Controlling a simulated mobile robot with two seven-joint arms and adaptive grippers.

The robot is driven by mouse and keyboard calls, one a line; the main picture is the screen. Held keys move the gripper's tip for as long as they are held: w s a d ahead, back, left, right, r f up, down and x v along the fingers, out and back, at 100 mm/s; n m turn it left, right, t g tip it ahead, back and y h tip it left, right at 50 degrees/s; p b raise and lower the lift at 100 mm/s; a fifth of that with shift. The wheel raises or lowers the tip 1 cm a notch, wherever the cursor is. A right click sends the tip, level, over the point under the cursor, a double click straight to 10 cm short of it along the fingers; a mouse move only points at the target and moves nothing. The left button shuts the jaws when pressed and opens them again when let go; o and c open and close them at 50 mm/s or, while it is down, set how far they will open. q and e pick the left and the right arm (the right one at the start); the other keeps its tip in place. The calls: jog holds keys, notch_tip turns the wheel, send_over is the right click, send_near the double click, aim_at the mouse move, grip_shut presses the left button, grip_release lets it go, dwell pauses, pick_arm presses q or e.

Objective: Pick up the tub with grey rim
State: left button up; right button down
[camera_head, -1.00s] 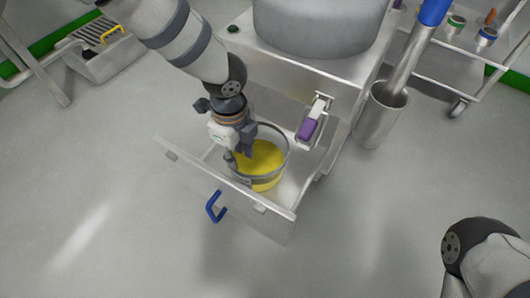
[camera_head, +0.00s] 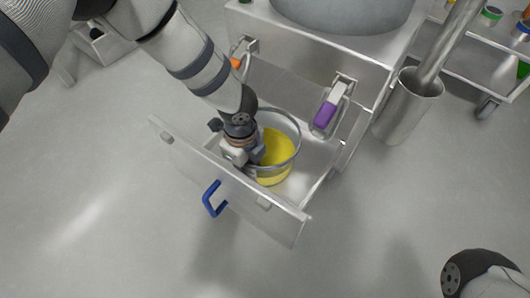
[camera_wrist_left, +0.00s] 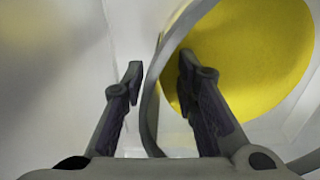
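The tub with grey rim (camera_head: 273,179) stands in the open drawer (camera_head: 240,193) and has yellow inside. My left gripper (camera_head: 240,160) is low at the tub's left side in the head view, its fingers mostly hidden there. In the left wrist view my left gripper (camera_wrist_left: 160,68) is open, with one finger outside the tub and one inside. The tub's grey rim (camera_wrist_left: 150,105) runs between the fingers, with visible gaps to both. My right gripper is out of view; only part of my right arm shows.
The drawer front has a blue handle (camera_head: 212,198). A purple-handled latch (camera_head: 327,112) is on the cabinet beside the drawer, and an orange one (camera_head: 236,63) is behind my left arm. A metal cylinder (camera_head: 408,107) stands to the right. Floor in front is clear.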

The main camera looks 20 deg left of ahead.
pick_arm(q)
grip_shut()
